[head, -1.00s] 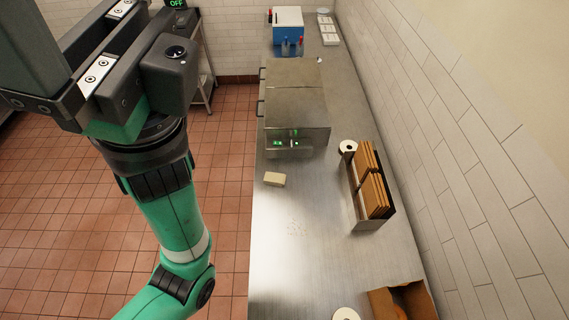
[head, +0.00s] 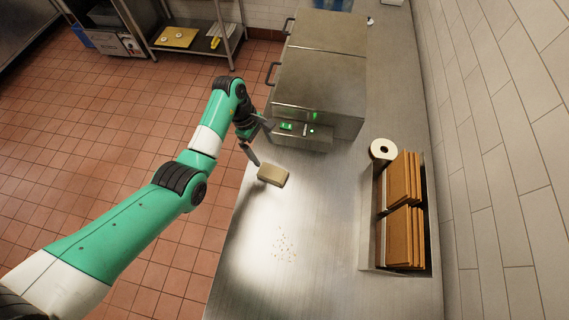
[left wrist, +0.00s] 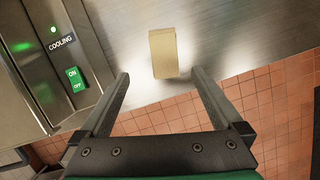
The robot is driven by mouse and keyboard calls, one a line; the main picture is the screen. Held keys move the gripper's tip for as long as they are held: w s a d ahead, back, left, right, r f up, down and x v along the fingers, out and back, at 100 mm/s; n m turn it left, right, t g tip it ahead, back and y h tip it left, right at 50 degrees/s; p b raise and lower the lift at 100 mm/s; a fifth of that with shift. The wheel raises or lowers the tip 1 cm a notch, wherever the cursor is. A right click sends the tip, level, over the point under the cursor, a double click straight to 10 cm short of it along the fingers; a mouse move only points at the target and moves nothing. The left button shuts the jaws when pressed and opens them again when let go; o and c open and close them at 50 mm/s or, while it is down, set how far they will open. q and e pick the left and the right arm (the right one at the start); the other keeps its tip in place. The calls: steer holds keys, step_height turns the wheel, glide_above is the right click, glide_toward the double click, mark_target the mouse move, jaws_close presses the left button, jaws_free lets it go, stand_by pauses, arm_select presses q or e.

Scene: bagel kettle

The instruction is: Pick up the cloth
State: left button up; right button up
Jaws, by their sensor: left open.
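The cloth (head: 273,175) is a small tan folded block lying on the steel counter (head: 320,215), near the counter's left edge. It also shows in the left wrist view (left wrist: 163,53), ahead of the fingertips and between their lines. My left gripper (head: 256,142) is just behind the cloth in the head view, close to the machine's front. In the left wrist view its two fingers (left wrist: 162,75) are spread wide with nothing between them. The cloth does not appear to be held. My right gripper is in neither view.
A steel machine (head: 318,65) with a green-lit switch panel (head: 298,128) stands just behind the cloth. A rack of brown boards (head: 402,205) and a white roll (head: 382,150) are at the right. Crumbs (head: 284,244) lie in front. Tiled floor drops off at the left.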

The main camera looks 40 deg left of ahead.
arm_select(q)
steer(key=s+f, duration=0.1)
steer(key=f, duration=0.1)
steer(key=b, duration=0.2)
glide_above(271, 171)
steer(key=s+a, duration=0.1)
steer(key=a, duration=0.1)
step_height(271, 171, down, 6)
steer(key=shift+s+d+r, duration=0.1)
steer(key=shift+d+r, duration=0.05)
steer(key=x, duration=0.1)
steer(key=b+x, duration=0.1)
steer(key=x, duration=0.1)
steer(key=b+x, duration=0.1)
steer(key=x, duration=0.1)
steer(key=shift+w+d, duration=0.15)
steer(key=shift+w, duration=0.15)
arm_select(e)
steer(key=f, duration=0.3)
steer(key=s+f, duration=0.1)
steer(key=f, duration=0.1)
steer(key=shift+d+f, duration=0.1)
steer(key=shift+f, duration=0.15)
arm_select(q)
steer(key=shift+f+b, duration=0.25)
steer(key=shift+b, duration=0.05)
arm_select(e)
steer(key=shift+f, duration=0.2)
